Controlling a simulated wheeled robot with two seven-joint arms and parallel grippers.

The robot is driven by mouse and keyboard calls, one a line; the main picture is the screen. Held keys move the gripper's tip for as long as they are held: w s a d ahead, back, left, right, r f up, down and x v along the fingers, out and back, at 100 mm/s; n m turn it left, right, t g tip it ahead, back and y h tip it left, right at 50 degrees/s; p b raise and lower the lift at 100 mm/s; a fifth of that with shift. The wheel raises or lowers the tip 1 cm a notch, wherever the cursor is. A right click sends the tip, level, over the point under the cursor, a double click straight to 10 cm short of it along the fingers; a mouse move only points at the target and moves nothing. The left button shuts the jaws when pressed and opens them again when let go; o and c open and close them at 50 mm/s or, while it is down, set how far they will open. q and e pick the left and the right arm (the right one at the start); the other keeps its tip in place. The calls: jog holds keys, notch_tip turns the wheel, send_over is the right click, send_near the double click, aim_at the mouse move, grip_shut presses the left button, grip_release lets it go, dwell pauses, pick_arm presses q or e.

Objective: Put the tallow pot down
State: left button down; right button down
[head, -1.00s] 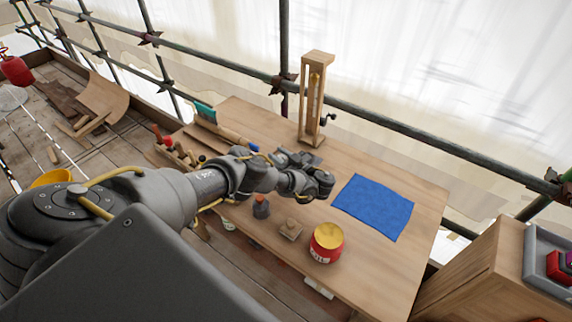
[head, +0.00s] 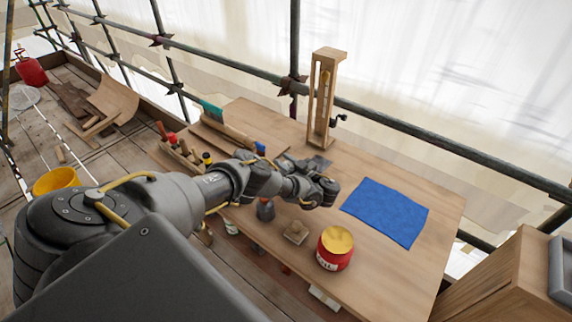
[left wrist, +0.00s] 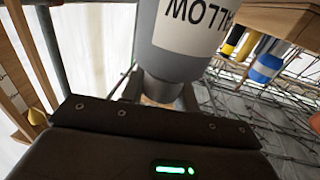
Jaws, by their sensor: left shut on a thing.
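The tallow pot (left wrist: 185,35) is a grey pot with a white label whose letters read upside down in the left wrist view. My left gripper (left wrist: 160,92) is shut on its narrower end there. In the head view my left gripper (head: 318,190) is over the middle of the wooden workbench (head: 385,270), just left of a blue cloth (head: 387,211). The pot is hard to tell apart from the dark gripper in the head view. My right gripper is in no view.
A red tin with a yellow top (head: 335,248), a small wooden block (head: 296,232) and a dark bottle (head: 265,209) stand near the front edge. A tall wooden frame with a crank (head: 325,100) stands at the back. The bench right of the tin looks clear.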

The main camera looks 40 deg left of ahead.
pick_arm(q)
jog(key=c, duration=1.3)
grip_release()
jog(key=shift+o, duration=1.3)
jog(key=shift+w+a+f, duration=0.1)
jog(key=shift+a+f, duration=0.05)
jog(key=shift+d, duration=0.6)
jog(key=d, duration=0.2)
jog(key=d+p, duration=0.1)
jog(key=d, duration=0.1)
jog(key=s+d+p, duration=0.1)
jog(key=d, duration=0.1)
jog(key=shift+d, duration=0.2)
